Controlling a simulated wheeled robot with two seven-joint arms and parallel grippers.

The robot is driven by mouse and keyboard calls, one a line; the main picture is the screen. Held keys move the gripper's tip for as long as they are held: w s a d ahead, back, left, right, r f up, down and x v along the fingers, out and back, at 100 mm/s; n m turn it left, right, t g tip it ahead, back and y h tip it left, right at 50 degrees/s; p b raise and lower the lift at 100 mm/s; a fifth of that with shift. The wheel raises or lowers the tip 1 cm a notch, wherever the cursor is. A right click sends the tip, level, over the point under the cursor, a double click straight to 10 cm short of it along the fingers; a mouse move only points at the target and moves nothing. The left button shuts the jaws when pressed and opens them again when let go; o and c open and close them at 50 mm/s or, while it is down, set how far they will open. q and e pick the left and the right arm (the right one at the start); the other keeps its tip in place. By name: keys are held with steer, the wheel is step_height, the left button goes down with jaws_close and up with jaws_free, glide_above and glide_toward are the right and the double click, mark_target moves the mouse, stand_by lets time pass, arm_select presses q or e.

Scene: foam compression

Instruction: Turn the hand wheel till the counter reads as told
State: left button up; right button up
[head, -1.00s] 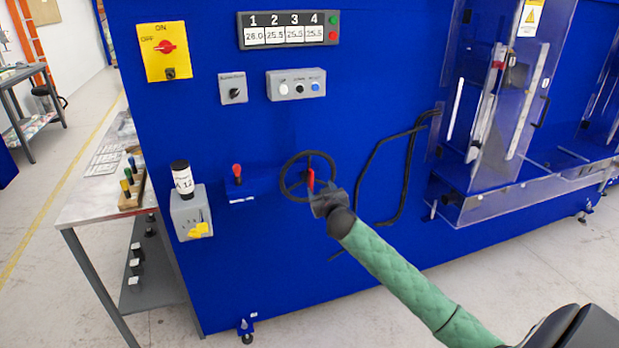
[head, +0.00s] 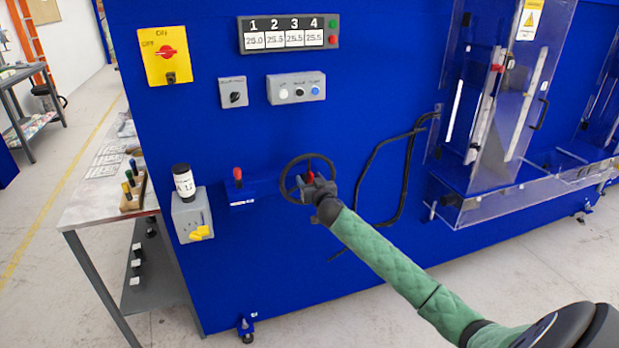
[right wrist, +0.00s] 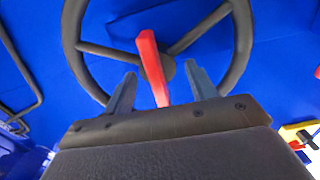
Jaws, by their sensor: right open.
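The dark hand wheel (head: 286,172) sits on the front of the blue machine. In the right wrist view the wheel (right wrist: 241,45) fills the upper part. A red handle (head: 310,177) stands out from the wheel; it also shows in the right wrist view (right wrist: 152,68). My right gripper (right wrist: 162,85) is open, with one finger on each side of the red handle and gaps between. The counter (head: 288,33) has four windows under the numbers 1 to 4. The first seems to read 25.0 and the others 25.5. My left gripper is out of view.
A red-knobbed lever (head: 237,173) and a grey box (head: 191,216) with a labelled bottle (head: 183,180) are left of the wheel. A bent black bar (head: 378,150) and a clear guard (head: 505,100) are to the right. A side table (head: 85,208) stands at left.

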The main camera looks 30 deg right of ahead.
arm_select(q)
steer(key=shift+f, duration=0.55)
arm_select(e)
steer(key=shift+w+d, duration=0.1)
steer(key=shift+w, duration=0.35)
jaws_close()
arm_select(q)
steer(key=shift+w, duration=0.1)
arm_select(e)
steer(key=shift+n, duration=0.3)
